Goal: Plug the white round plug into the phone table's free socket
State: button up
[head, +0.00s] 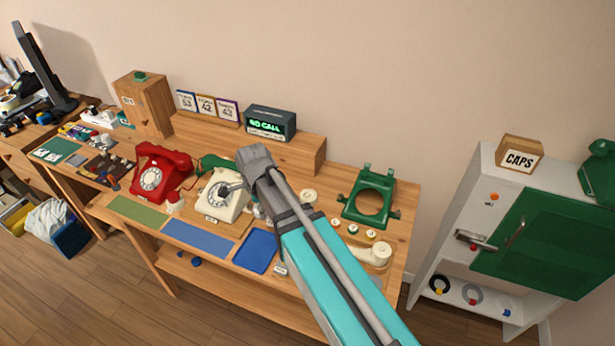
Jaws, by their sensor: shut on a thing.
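I cannot tell whether the gripper touches the phone. No white round plug can be told for certain, and no free socket can be made out on the phone table (226,225). A small white-and-red piece (175,203) stands between the red phone (160,170) and the white phone. My arm hides part of the table right of the white phone.
A green phone shell (371,182), several round caps and a cream handset (372,255) lie at the right. A blue tray (256,250) and mats line the front. A NO CALL display (270,122) sits on the back shelf. A white cabinet (470,205) stands right, beyond a floor gap.

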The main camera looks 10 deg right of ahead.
jog(key=w+d+f+m+b, duration=0.1)
jog(key=w+d+f+b, duration=0.2)
jog(key=w+d, duration=0.55)
jog(key=m+b, duration=0.1)
jog(key=b, duration=0.2)
send_over(308, 197)
notch_tip(308, 197, down, 3)
jog(key=shift+w+d, duration=0.1)
jog(key=shift+d, duration=0.05)
jog(key=shift+f, duration=0.15)
jog(key=shift+f+b, duration=2.6)
jog(key=shift+b, duration=0.15)
jog(key=shift+f+b, duration=0.7)
jog(key=o, duration=1)
jog(key=shift+o, duration=0.2)
